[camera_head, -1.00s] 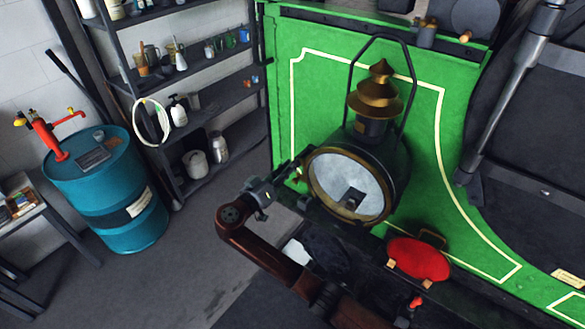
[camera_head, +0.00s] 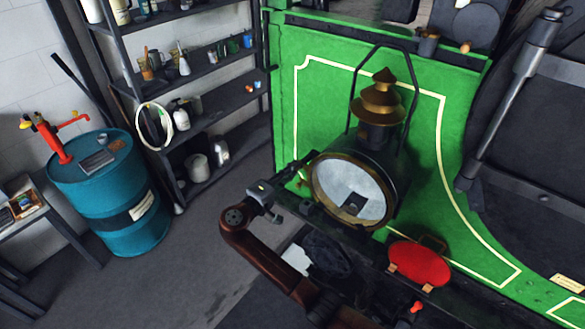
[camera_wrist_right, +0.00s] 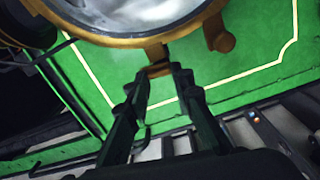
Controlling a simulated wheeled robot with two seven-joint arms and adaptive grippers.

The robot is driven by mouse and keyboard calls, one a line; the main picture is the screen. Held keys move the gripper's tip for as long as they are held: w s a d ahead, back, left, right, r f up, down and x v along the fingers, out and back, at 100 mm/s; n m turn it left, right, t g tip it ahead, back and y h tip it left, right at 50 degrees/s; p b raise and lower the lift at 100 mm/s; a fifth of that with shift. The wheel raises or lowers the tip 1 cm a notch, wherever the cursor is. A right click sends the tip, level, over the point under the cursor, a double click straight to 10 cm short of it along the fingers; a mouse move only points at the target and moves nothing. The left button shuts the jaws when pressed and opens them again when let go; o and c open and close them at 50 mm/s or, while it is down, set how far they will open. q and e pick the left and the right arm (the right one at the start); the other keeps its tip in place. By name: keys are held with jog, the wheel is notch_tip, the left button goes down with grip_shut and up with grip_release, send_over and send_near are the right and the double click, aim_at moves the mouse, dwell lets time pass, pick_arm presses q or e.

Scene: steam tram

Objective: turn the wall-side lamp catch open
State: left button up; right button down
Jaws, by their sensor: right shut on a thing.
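The brass-rimmed lamp (camera_head: 352,190) with a pale glass front stands before the green tram panel. My right gripper (camera_head: 306,161) reaches its rim from the wall side, at the rim's left edge. In the right wrist view, the dark fingers of my right gripper (camera_wrist_right: 164,70) are shut on a small brass catch (camera_wrist_right: 155,52) at the lamp's brass rim (camera_wrist_right: 120,42). The fingertips hide part of the catch, and its exact angle is hard to tell. A second brass knob (camera_wrist_right: 218,38) sits on the rim, apart from the fingers. My left gripper is not in view.
A red oval piece (camera_head: 420,264) is below and right of the lamp. The green panel (camera_head: 320,90) rises behind it. A blue drum (camera_head: 110,200) and loaded shelves (camera_head: 215,105) stand at left. Open floor (camera_head: 190,250) lies between drum and tram.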

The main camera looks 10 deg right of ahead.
jog(key=shift+n, duration=0.7)
jog(key=shift+p, duration=0.3)
jog(key=c, duration=2.1)
grip_release()
jog(key=shift+d+r, duration=0.1)
jog(key=o, duration=0.3)
jog(key=shift+d, duration=0.1)
jog(key=shift+o, duration=0.6)
jog(key=shift+w+d+f, duration=0.1)
jog(key=shift+w+f, duration=0.1)
